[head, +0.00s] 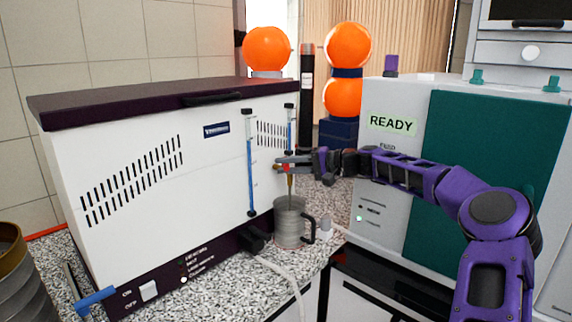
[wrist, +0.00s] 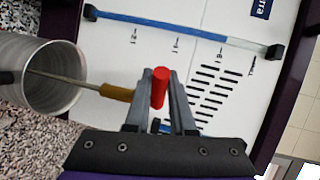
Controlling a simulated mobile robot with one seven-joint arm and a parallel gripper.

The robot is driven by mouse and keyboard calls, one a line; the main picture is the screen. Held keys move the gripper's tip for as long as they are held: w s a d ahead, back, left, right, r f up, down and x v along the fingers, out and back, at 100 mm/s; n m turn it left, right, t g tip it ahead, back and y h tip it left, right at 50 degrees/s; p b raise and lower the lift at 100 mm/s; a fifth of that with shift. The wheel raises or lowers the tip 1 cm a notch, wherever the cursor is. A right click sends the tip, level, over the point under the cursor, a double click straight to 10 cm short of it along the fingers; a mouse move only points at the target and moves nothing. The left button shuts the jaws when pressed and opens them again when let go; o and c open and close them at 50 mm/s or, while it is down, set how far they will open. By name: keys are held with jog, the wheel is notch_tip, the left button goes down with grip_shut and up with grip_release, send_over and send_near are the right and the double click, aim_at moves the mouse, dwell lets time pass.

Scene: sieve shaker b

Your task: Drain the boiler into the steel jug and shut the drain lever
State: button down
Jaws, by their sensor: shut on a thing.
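The white boiler (head: 170,180) with a dark lid stands at left; its front shows in the wrist view (wrist: 195,50). My gripper (head: 284,165) is at its right end, with its fingers shut on a red lever (wrist: 160,87). A brass spout (wrist: 117,92) is beside the fingers. A thin grey line, apparently a stream, runs from the spout into the steel jug (head: 289,225). The jug stands upright on the counter under the spout, its dark handle to the right. The jug also shows in the wrist view (wrist: 60,75); its liquid level cannot be told.
A sight tube (head: 249,165) on the boiler front is blue over most of its length, pale near the top. A machine labelled READY (head: 385,150) stands close at right.

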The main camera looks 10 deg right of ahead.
jog(key=c, duration=0.8)
grip_release()
jog(key=shift+o, duration=0.2)
